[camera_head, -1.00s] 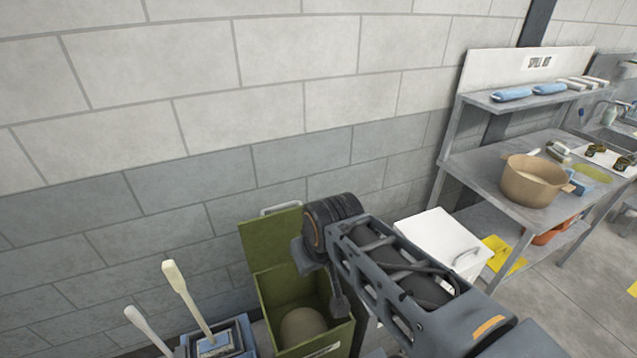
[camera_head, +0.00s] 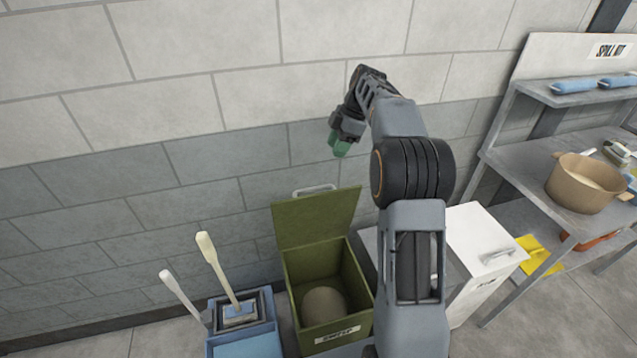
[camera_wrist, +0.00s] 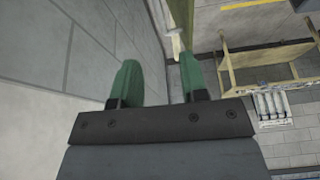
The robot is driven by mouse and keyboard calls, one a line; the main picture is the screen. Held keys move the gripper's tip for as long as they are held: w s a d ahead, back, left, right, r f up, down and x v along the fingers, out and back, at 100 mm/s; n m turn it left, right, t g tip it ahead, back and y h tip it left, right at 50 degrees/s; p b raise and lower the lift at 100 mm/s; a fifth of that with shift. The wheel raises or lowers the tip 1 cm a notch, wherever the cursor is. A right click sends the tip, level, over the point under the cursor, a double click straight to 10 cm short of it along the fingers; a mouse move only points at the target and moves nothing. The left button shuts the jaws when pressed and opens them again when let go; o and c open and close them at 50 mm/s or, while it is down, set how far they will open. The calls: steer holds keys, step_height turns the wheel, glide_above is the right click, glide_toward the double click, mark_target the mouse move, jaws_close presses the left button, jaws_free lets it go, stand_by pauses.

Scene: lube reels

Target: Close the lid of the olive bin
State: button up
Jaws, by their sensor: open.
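The olive bin (camera_head: 330,333) stands on the floor by the wall, with a label on its front and a round tan thing inside. Its lid (camera_head: 318,219) is open, tilted up and back towards the wall, with a pale handle (camera_head: 315,190) at its top edge. My gripper (camera_head: 340,150) has green fingers and is in the air above and a little right of the lid, apart from it. In the wrist view the two green fingers (camera_wrist: 157,82) are spread, with nothing between them. An olive panel shows at the top of the wrist view, probably the lid.
A blue container (camera_head: 243,340) with two pale-handled tools stands left of the bin. A white bin (camera_head: 485,245) stands to the right. Beyond it is a metal bench (camera_head: 520,165) with a tan pot (camera_head: 585,183). The block wall is close behind.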

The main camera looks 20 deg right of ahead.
steer(key=p+x, duration=0.2)
steer(key=x, duration=1.1)
steer(key=shift+w+a+f, duration=0.1)
steer(key=shift+a+f, duration=0.05)
steer(key=shift+f, duration=0.15)
jaws_close()
